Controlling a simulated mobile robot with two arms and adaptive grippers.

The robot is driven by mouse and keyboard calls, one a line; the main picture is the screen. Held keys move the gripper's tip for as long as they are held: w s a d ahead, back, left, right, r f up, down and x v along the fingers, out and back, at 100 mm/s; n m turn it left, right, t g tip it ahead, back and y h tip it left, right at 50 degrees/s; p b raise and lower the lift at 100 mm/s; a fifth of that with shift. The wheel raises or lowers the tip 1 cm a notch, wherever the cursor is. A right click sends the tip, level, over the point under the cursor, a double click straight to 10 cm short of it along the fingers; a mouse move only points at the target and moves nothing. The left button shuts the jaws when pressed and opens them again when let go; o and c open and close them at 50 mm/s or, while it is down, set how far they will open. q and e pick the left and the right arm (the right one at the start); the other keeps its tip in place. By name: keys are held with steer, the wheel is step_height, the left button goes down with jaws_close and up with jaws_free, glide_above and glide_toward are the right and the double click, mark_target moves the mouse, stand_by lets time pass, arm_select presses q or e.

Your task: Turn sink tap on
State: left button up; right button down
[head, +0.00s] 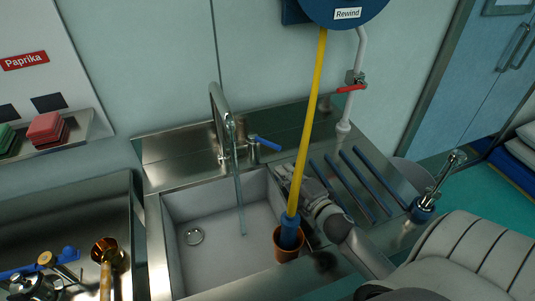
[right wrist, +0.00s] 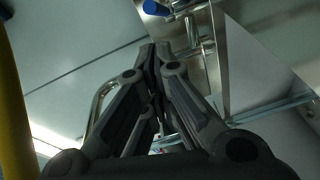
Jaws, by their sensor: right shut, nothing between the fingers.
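The steel sink tap (head: 219,110) arches over the sink (head: 205,275) in the head view. Its blue lever (head: 268,144) points right from the tap base; the lever (right wrist: 156,8) is also at the top of the right wrist view. A thin, pale bluish column (head: 240,205) hangs below the spout into the sink and looks like running water. My right gripper (head: 288,174) is shut and empty at the sink's back right, in front of and below the lever, apart from it. The yellow hose partly covers it. My left gripper is not in view.
A yellow hose (head: 311,110) hangs from a blue reel (head: 345,8) into an orange cup (head: 288,254) at the sink's right edge. Blue strips (head: 352,185) lie on the drainboard. A red-handled valve (head: 352,88) is on the wall pipe. Brass tools (head: 105,255) lie left.

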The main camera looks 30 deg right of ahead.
steer(key=shift+w, duration=0.55)
steer(key=p, duration=0.2)
glide_toward(265, 142)
steer(key=w+a, duration=0.2)
steer(key=w, duration=0.1)
steer(key=shift+w+a+r, duration=0.1)
steer(key=shift+w+a, duration=0.05)
steer(key=shift+w, duration=0.75)
steer(key=shift+d+n+y, duration=0.3)
steer(key=shift+d+y, duration=0.05)
steer(key=shift+y, duration=0.15)
